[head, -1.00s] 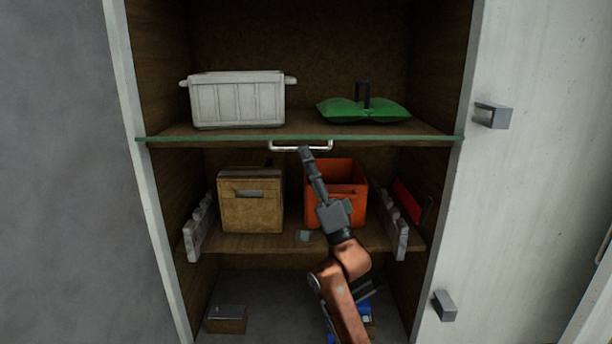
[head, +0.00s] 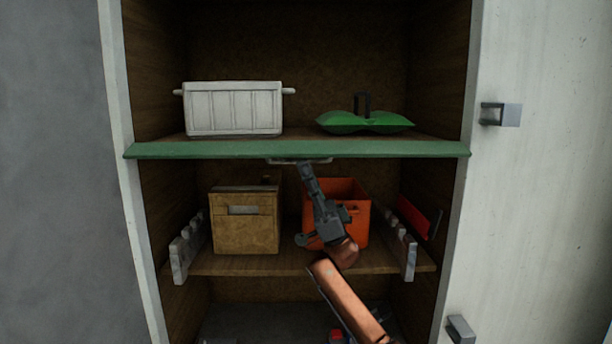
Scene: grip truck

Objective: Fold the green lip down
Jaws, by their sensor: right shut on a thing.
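The green lip (head: 215,150) runs along the whole front edge of the upper shelf and shows as a broad green band. A pale metal handle (head: 284,161) sits just under its middle, seen as a thin strip. My right gripper (head: 306,167) reaches up from below and is shut on the handle, at the lip's underside. The fingertips are partly hidden against the handle and lip. My left gripper is not in view.
On the upper shelf stand a white crate (head: 233,108) and a green bag (head: 345,123). Below are a cardboard box (head: 245,222) and an orange bin (head: 350,190), close behind my right arm. White cabinet sides flank the opening.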

